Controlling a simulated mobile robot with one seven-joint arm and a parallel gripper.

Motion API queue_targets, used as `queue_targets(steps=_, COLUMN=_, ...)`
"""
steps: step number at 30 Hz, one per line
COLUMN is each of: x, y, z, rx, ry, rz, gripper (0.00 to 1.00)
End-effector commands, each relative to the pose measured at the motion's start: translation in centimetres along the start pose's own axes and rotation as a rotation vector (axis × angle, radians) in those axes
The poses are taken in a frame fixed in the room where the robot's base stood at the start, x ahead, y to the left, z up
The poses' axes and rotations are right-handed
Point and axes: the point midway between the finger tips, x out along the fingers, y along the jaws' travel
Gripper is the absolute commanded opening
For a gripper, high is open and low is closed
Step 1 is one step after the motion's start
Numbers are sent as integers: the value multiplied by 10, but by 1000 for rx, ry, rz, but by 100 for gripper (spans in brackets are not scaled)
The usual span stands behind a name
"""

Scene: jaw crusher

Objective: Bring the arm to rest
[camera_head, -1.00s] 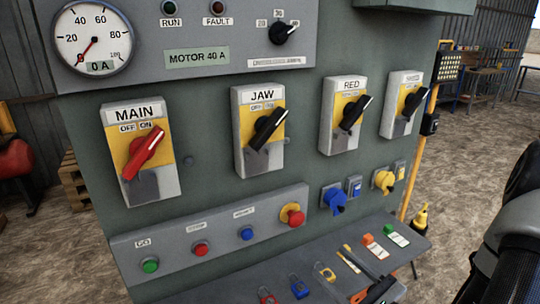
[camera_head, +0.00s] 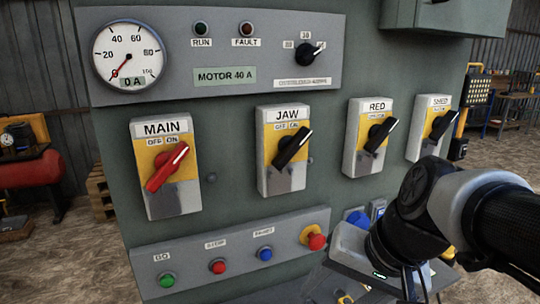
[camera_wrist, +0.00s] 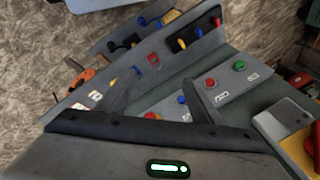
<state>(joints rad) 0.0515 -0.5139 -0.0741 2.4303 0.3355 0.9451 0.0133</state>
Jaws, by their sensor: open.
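My arm (camera_head: 480,215) reaches in from the right edge of the head view, in front of the lower right of the green control panel (camera_head: 225,112). My gripper's grey body with a green light shows at its end, and its fingers are hard to make out there. In the wrist view my gripper (camera_wrist: 157,98) is open, its two grey fingers apart with nothing between them. The wrist view looks at the panel's button strip (camera_wrist: 215,90) and the shelf below it, turned sideways. The fingers appear apart from the panel.
The MAIN (camera_head: 167,165), JAW (camera_head: 284,150), RED (camera_head: 370,140) and SHED (camera_head: 433,128) switches stick out from the panel. A red mushroom button (camera_head: 315,238) is left of my gripper. My arm hides most of the shelf. Open ground lies right of the panel.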

Motion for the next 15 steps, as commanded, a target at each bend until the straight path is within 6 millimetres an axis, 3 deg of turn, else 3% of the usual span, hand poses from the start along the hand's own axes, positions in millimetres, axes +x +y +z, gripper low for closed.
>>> queue_targets(steps=1, x=-12, y=2, z=2, rx=-76, ry=41, rz=41, gripper=60)
queue_targets(steps=8, x=-49, y=23, z=4, rx=-350, ry=194, rz=228, gripper=60)
queue_targets(steps=15, x=-99, y=6, z=-10, rx=-361, ry=195, rz=241, gripper=60)
